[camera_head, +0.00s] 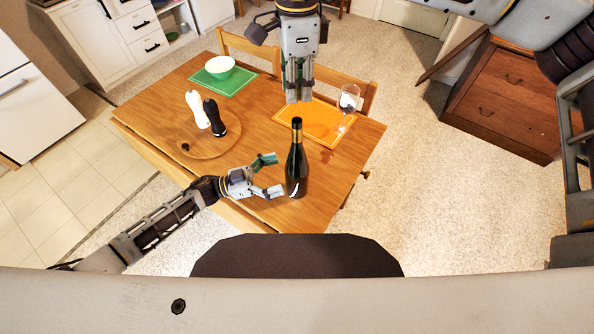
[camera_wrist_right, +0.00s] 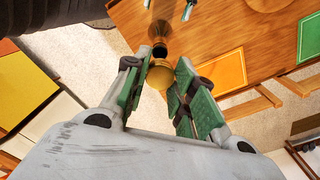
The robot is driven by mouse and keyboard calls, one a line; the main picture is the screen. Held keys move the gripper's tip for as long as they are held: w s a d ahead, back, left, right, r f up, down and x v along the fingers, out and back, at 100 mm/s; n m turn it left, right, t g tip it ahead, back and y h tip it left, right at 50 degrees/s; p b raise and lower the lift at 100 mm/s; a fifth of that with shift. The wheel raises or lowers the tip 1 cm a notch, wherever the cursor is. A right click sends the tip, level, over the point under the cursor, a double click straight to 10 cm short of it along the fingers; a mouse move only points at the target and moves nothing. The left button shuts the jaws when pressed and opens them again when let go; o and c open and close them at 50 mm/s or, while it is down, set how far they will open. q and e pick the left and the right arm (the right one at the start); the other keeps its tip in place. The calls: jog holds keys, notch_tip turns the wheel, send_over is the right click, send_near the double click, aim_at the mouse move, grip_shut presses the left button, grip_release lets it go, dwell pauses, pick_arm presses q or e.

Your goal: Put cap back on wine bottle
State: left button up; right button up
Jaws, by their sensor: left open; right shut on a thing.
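The dark wine bottle (camera_head: 297,172) stands upright near the table's front edge, with a gold band round its neck. In the right wrist view its gold neck (camera_wrist_right: 159,30) shows beyond my fingers. My left gripper (camera_head: 271,176) is open, its fingers pointing at the bottle from its left side; I cannot tell whether they touch it. My right gripper (camera_head: 298,98) points down above the table, in line with the bottle top in the head view. In the wrist view it is shut on the round gold cap (camera_wrist_right: 160,75). The cap is not discernible in the head view.
A wine glass (camera_head: 348,99) stands at the orange placemat (camera_head: 285,112), right of my right gripper. White and black shakers (camera_head: 214,117) stand on a round board (camera_head: 205,149) at left. A white bowl (camera_head: 219,67) sits on a green placemat (camera_head: 240,80). Chairs stand behind the table.

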aim_at(297, 169)
pick_arm(q)
jog(key=shift+x, duration=3.35)
jog(key=c, duration=1.5)
jog(key=shift+c, duration=0.2)
pick_arm(e)
jog(key=shift+f, duration=2.5)
jog(key=shift+f, duration=0.9)
jog(key=shift+f, duration=0.5)
pick_arm(q)
grip_shut()
